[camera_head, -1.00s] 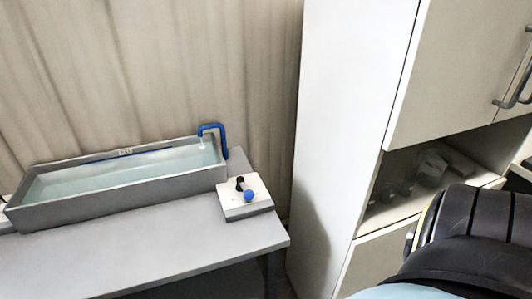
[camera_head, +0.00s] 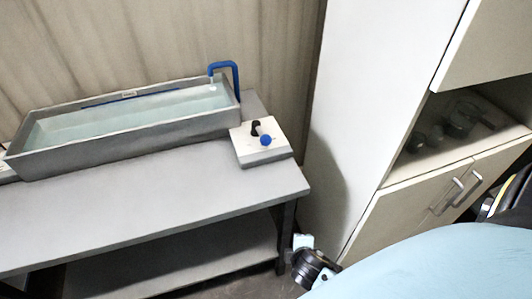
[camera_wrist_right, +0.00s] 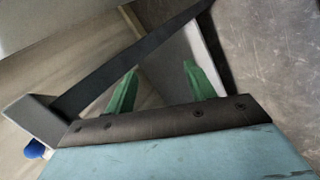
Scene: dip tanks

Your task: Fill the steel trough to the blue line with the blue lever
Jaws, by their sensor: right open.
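The steel trough (camera_head: 125,136) stands on the grey bench in the head view and holds clear water (camera_head: 130,115). A dark blue line (camera_head: 125,97) shows on its back inner wall, close above the water. A blue spout (camera_head: 236,75) bends over its right end; a pale spot shows under its tip. The white control box (camera_head: 262,152) right of the trough carries a blue-knobbed lever (camera_head: 265,140) and a black knob (camera_head: 255,127). My right gripper (camera_wrist_right: 162,82) has green fingers apart, with nothing between them. A blue knob (camera_wrist_right: 35,149) shows left of it, apart from the fingers.
A white cabinet (camera_head: 365,110) stands right of the bench, with dark items on its open shelf (camera_head: 455,130). The bench top (camera_head: 150,190) in front of the trough is clear. A lower shelf (camera_head: 180,262) lies below it.

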